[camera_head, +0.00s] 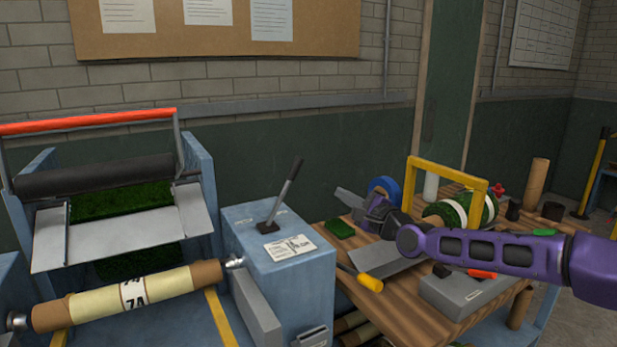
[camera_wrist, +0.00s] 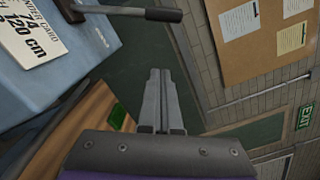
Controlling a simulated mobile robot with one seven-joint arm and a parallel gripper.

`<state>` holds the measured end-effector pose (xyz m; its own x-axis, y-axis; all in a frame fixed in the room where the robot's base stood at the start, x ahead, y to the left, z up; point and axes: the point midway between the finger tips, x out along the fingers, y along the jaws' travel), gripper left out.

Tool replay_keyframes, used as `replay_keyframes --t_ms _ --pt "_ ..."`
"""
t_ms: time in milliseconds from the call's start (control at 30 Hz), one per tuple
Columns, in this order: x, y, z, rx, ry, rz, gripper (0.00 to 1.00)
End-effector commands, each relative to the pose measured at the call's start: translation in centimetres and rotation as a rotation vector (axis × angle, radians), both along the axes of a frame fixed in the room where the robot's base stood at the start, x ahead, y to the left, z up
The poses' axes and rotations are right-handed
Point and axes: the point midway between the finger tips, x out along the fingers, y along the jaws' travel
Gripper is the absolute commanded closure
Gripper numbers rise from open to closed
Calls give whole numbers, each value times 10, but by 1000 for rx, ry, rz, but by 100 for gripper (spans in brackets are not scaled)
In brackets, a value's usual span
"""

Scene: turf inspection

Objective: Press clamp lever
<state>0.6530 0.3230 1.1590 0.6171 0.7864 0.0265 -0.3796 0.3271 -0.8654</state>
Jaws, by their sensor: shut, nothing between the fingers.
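The clamp lever (camera_head: 287,184) stands tilted up to the right on a blue metal box (camera_head: 310,285), with a grey shaft and a black grip. My gripper (camera_head: 342,193) is right of the lever in the head view, apart from it, with its grey fingers pointing left. In the wrist view, the lever's dark grip (camera_wrist: 160,14) lies across the top, beyond the fingertips. The two fingers (camera_wrist: 160,72) are together with nothing between them. The blue box (camera_wrist: 75,60) shows at the left of the wrist view with a printed card (camera_wrist: 35,32) on it.
My arm spans a wooden workbench (camera_head: 400,318) with a yellow frame (camera_head: 446,170), blue tape (camera_head: 383,188) and tools. Free air lies between gripper and lever.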

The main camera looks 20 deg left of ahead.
Motion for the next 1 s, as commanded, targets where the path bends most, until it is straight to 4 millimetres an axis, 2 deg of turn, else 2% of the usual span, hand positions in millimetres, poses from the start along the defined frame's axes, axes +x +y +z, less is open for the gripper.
replay_keyframes --t_ms 267,833,1000 --pt "4 6 0 -2 0 2 100" --pt "62 82 2 -1 1 1 100" --pt "48 97 14 -6 -4 4 100"
